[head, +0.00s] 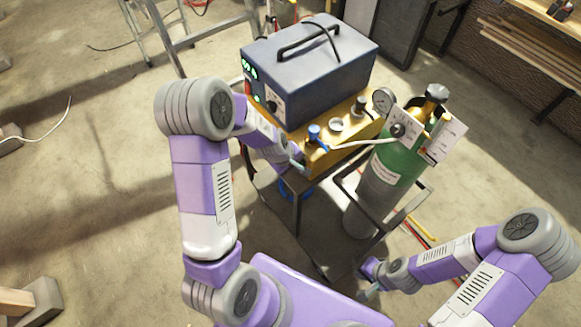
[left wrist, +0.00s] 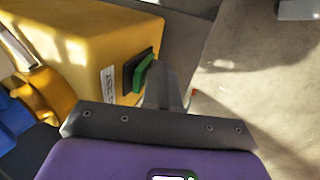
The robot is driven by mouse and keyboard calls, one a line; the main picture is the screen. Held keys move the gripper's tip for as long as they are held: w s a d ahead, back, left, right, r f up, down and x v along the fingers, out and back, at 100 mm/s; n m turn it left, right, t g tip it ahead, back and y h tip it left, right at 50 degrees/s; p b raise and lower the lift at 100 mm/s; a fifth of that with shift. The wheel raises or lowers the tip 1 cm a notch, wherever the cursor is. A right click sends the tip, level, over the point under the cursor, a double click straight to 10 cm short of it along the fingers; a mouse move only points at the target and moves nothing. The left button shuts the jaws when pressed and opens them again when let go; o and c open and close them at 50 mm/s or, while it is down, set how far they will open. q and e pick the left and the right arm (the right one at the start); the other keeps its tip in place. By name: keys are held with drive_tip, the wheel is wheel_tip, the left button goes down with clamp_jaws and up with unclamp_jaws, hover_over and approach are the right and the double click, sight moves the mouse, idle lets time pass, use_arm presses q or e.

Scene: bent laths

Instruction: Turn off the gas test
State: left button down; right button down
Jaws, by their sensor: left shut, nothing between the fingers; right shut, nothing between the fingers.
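A green rocker switch (left wrist: 143,73) in a black frame sits on the end face of a yellow box (left wrist: 95,35), beside a small white label (left wrist: 107,84). The label's text is too small to read. The box also shows in the head view (head: 318,160), under a blue-grey machine. My left gripper (left wrist: 170,80) is shut and empty, its fingers just right of the switch; I cannot tell whether they touch it. In the head view my left gripper (head: 298,163) is small at the box's near end. My right gripper (head: 368,292) is shut and empty, low beside the cart.
The blue-grey machine (head: 310,75) with a green display stands on the yellow box. A blue knob (head: 314,132) tops the box. A green and grey gas cylinder (head: 378,190) with a gauge stands to its right. A ladder (head: 190,40) is behind. The floor at left is mostly clear.

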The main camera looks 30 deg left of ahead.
use_arm(q)
drive_tip(key=shift+r+p, duration=0.7)
drive_tip(key=shift+r, duration=0.2)
drive_tip(key=shift+s, duration=0.1)
drive_tip(key=s+a+f+p+v, duration=0.1)
drive_tip(key=s+p+v, duration=0.1)
drive_tip(key=v, duration=1)
drive_tip(key=shift+p, duration=0.9)
